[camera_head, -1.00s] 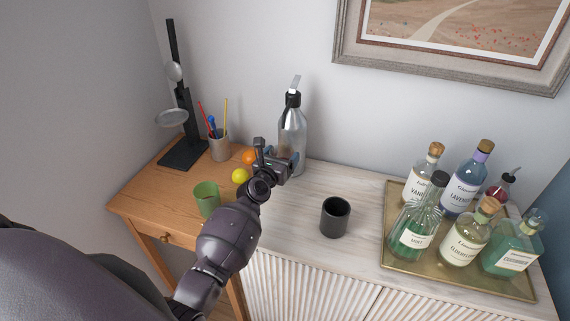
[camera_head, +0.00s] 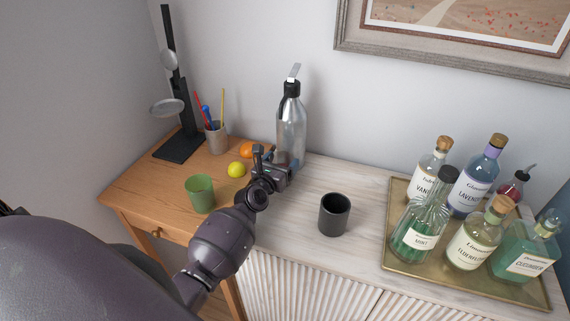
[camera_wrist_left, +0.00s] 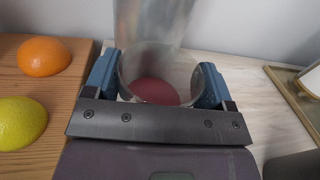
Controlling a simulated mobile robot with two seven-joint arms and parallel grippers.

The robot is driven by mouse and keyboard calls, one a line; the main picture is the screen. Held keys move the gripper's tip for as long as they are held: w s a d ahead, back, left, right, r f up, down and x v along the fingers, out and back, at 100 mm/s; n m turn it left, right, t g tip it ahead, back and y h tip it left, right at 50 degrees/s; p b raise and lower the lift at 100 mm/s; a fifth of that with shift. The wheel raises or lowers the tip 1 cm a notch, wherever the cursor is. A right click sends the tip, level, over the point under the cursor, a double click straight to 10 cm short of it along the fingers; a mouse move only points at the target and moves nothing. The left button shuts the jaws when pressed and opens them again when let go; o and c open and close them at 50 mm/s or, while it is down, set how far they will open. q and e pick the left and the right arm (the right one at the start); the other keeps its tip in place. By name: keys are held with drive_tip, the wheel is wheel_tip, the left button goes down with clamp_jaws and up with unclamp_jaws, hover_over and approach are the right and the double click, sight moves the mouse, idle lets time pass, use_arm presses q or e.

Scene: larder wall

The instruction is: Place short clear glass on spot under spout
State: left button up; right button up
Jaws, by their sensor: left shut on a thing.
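The short clear glass (camera_wrist_left: 130,75) is between the blue fingertips of my left gripper (camera_wrist_left: 160,85), which is shut on it. A dark red disc (camera_wrist_left: 155,92) shows through the glass near its base; I cannot tell whether it is the spot or inside the glass. The silver siphon bottle (camera_head: 291,130), with a black head, stands just behind the gripper and also shows beyond the glass in the wrist view (camera_wrist_left: 150,22). My left gripper (camera_head: 281,164) hides the glass in the head view. My right gripper is not in view.
A black cup (camera_head: 334,215) stands right of my gripper. A green cup (camera_head: 200,194), a lemon (camera_head: 237,170), an orange (camera_head: 247,150) and a pen pot (camera_head: 216,140) are left. A brass tray (camera_head: 400,256) holds several bottles. Pale wood is clear between cup and wall.

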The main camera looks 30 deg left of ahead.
use_arm(q)
drive_tip(key=shift+s+r, duration=0.1)
drive_tip(key=shift+r, duration=0.05)
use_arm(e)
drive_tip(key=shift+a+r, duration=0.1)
use_arm(q)
drive_tip(key=o, duration=1)
drive_tip(key=shift+f, duration=0.2)
drive_tip(key=shift+o, duration=1)
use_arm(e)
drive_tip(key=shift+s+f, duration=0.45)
use_arm(q)
drive_tip(key=shift+r, duration=0.1)
drive_tip(key=shift+s, duration=0.15)
drive_tip(key=s, duration=0.7)
drive_tip(key=s+d, duration=0.1)
drive_tip(key=s, duration=0.3)
drive_tip(key=shift+s+d, duration=0.1)
drive_tip(key=shift+s, duration=0.2)
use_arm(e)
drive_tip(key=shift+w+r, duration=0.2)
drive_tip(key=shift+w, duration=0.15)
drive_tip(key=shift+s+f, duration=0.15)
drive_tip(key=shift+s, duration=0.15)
